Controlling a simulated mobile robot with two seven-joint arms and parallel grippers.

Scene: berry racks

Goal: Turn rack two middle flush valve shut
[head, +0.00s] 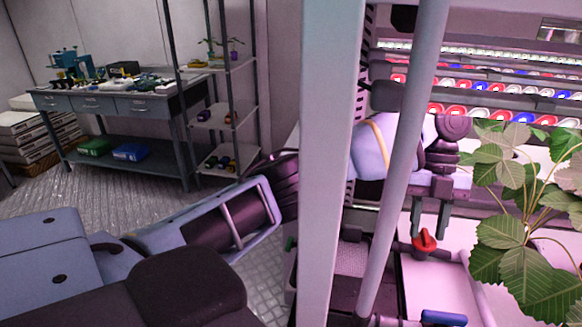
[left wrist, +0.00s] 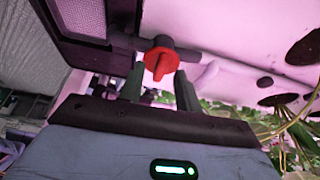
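A red valve handle (head: 424,242) sits on a dark pipe fitting at the lower part of the rack in the head view. It also shows in the left wrist view (left wrist: 160,62), just beyond the fingertips, with its ridge near upright there. My left gripper (head: 430,228) points down at the handle with its two fingers apart. My right gripper is not in view.
A pale rack post (head: 329,150) and a slanted pipe (head: 402,150) stand in front of my left arm. Leafy plants (head: 505,220) crowd the right side. A blue handle (head: 443,317) lies lower down. A workbench (head: 110,100) and shelf unit (head: 215,120) stand back left.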

